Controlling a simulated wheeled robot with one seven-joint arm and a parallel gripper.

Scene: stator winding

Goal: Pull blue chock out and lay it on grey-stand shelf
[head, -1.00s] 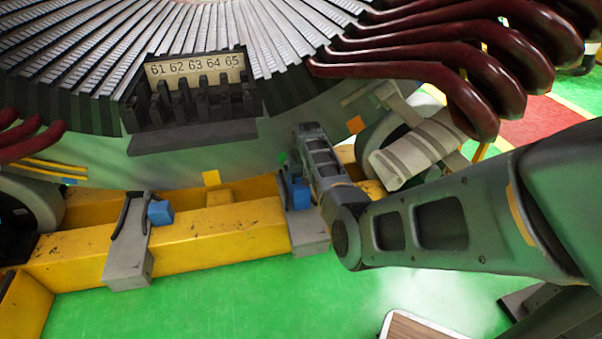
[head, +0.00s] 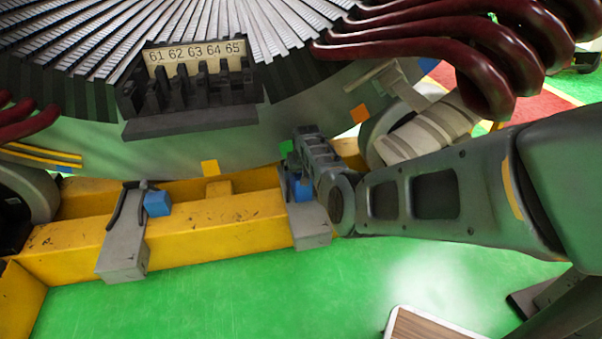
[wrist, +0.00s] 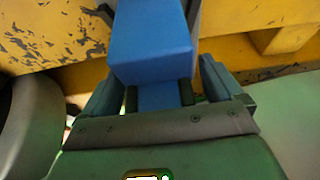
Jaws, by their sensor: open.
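A blue chock (head: 303,189) sits by the right grey stand (head: 311,227) on the yellow beam, partly hidden by my arm in the head view. In the wrist view, the blue chock (wrist: 150,45) fills the upper middle, and its narrower near part lies between the fingers of my gripper (wrist: 157,78). The fingers are open, one on each side, with gaps visible. A second blue chock (head: 157,203) rests at the left grey stand (head: 122,258). My fingertips cannot be made out in the head view.
The yellow beam (head: 215,240) runs under the big stator (head: 210,150). A round grey roller (head: 380,140) is right of my wrist. Dark red coils (head: 450,40) hang above my forearm. A wood-topped surface (head: 425,328) is at bottom right.

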